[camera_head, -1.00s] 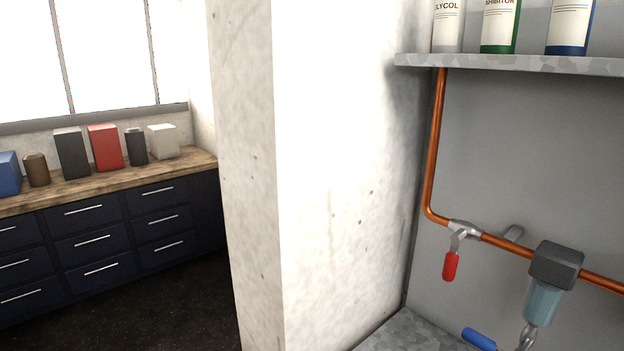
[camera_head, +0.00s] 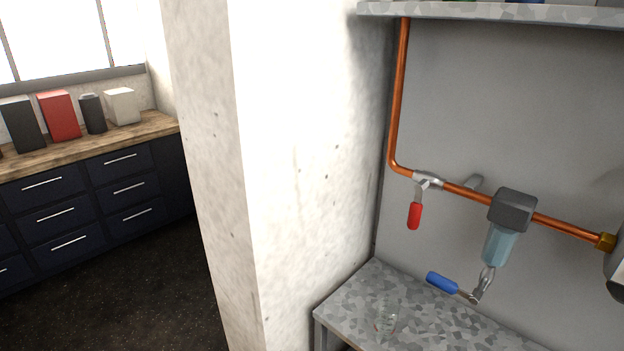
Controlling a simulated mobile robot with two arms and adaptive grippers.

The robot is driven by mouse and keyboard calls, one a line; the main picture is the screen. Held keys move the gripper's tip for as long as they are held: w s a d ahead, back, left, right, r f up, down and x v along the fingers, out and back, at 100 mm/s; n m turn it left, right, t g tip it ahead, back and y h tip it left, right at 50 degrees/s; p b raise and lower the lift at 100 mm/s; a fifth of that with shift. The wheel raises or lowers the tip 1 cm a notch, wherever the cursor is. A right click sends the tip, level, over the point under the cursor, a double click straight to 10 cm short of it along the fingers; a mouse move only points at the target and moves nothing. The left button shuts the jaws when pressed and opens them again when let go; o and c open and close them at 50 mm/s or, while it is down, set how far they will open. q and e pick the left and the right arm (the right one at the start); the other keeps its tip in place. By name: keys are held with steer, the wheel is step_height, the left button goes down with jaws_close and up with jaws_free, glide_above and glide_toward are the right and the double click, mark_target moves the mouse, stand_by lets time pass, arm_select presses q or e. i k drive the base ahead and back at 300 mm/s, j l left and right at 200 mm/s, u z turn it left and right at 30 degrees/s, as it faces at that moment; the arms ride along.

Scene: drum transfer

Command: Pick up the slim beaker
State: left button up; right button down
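A small clear glass vessel, which may be the slim beaker (camera_head: 386,321), stands on the grey mottled bench top (camera_head: 350,302) near the lower middle of the head view. It is faint and nearly see-through, with a little red marking low on it. Its exact outline is hard to make out. Neither of my grippers shows in the head view.
A copper pipe (camera_head: 397,95) with a red-handled valve (camera_head: 414,215), a filter housing (camera_head: 499,245) and a blue-handled valve (camera_head: 443,282) runs above the bench. A shelf (camera_head: 480,12) hangs above. A pale pillar (camera_head: 290,180) stands left; drawers (camera_head: 60,215) lie beyond open floor.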

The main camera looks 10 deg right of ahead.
mark_target(388, 309)
steer(key=i+j, duration=0.15)
steer(key=i, duration=0.2)
steer(key=i+j, duration=0.2)
steer(key=i, duration=0.15)
steer(key=i+z, duration=0.15)
steer(key=z, duration=0.25)
steer(key=i+j+z, duration=0.1)
steer(key=z, duration=0.25)
steer(key=i+j+z, duration=0.1)
steer(key=j+z, duration=0.15)
steer(key=z, duration=0.15)
